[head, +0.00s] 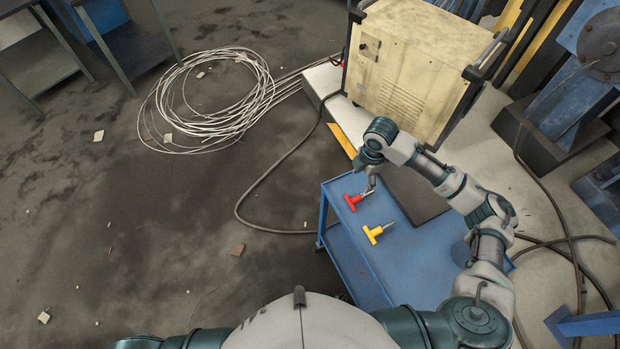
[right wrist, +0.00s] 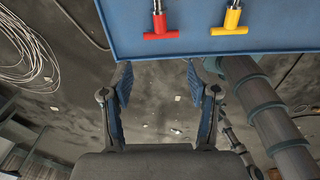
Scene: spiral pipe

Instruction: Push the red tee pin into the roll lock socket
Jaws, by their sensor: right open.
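The red tee pin (head: 352,202) lies near the left edge of a blue cart top (head: 400,262), its metal shank pointing right, partly behind my right gripper (head: 370,185). In the right wrist view the red tee pin (right wrist: 161,35) is beyond the fingertips, near the cart edge, with its shank running out at the top. My right gripper (right wrist: 158,80) is open and empty there, apart from the pin. I cannot make out the roll lock socket in either view. My left gripper is not in view.
A yellow tee pin (head: 376,234) lies beside the red one; it also shows in the right wrist view (right wrist: 230,29). A cream cabinet (head: 415,60) stands behind the cart. Coiled cable (head: 215,100) and a black hose (head: 270,170) lie on the floor to the left.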

